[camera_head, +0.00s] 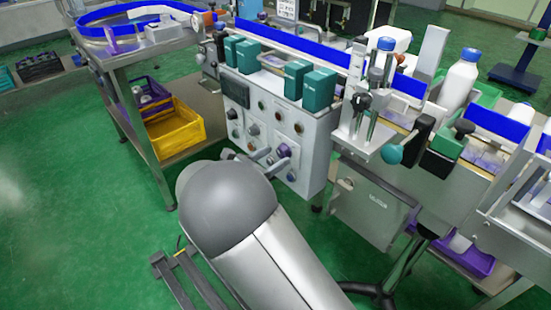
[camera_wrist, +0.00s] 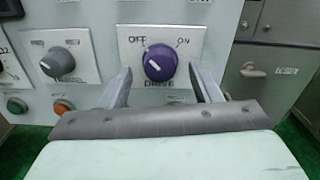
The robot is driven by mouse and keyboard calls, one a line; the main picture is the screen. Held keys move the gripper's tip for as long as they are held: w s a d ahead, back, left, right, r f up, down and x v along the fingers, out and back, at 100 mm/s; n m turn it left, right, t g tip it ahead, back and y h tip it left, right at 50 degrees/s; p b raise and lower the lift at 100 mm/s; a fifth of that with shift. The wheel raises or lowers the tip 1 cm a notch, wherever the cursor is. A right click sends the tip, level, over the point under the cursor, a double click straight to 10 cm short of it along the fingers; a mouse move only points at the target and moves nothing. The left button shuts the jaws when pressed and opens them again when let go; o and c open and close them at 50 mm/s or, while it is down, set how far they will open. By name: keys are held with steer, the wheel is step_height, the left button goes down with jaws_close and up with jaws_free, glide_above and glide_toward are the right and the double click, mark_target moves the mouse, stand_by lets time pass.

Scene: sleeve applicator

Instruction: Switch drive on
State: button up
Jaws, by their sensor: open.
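The purple drive knob (camera_wrist: 160,63) sits on a white plate marked OFF at upper left, ON at upper right and DRIVE below. A pale mark shows on the left part of its face; its exact direction is hard to read. My gripper (camera_wrist: 163,80) is open, with one finger to the left of the knob and one to the right, both apart from it. In the head view the purple knob (camera_head: 284,150) shows on the front of the control cabinet (camera_head: 316,150), just beyond my gripper (camera_head: 275,159).
A grey knob (camera_wrist: 65,61) is on the plate to the left, with a green button (camera_wrist: 17,104) and an orange button (camera_wrist: 63,106) below. A grey box with a latch (camera_wrist: 252,70) stands to the right. Green floor (camera_head: 90,190) is clear at left.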

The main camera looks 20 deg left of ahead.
steer(key=shift+w+d, duration=0.35)
steer(key=shift+w, duration=0.3)
steer(key=c, duration=1)
